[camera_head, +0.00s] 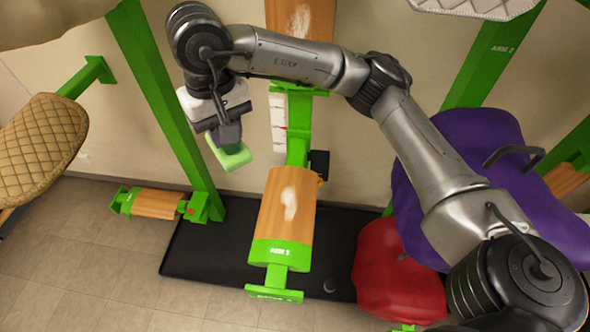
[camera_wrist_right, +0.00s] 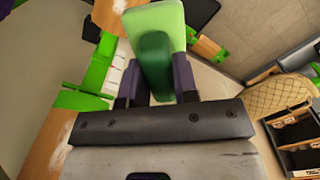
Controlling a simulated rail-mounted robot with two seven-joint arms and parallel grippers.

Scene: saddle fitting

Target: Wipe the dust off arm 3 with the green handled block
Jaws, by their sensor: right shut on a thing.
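My right gripper (camera_head: 226,138) is shut on the dark green handle (camera_wrist_right: 155,68) of the block. The block's light green pad (camera_head: 234,158) hangs below the fingers, and it also shows in the right wrist view (camera_wrist_right: 158,20). The block is in the air, left of the green upright and apart from the wood. A wooden arm (camera_head: 270,225) with a green end juts out at the middle, with a whitish dust patch (camera_head: 290,203) on top. Its small label is too blurred to read surely. Another dusty wooden arm (camera_head: 313,22) is higher up, partly behind my right arm. My left gripper is out of view.
A low wooden arm (camera_head: 158,204) sits at the left near the floor. Purple (camera_head: 470,150) and red (camera_head: 395,270) saddle-like things stand at the right. A quilted tan pad (camera_head: 42,145) is at the far left. Green posts (camera_head: 160,95) rise behind; a black mat (camera_head: 205,255) lies below.

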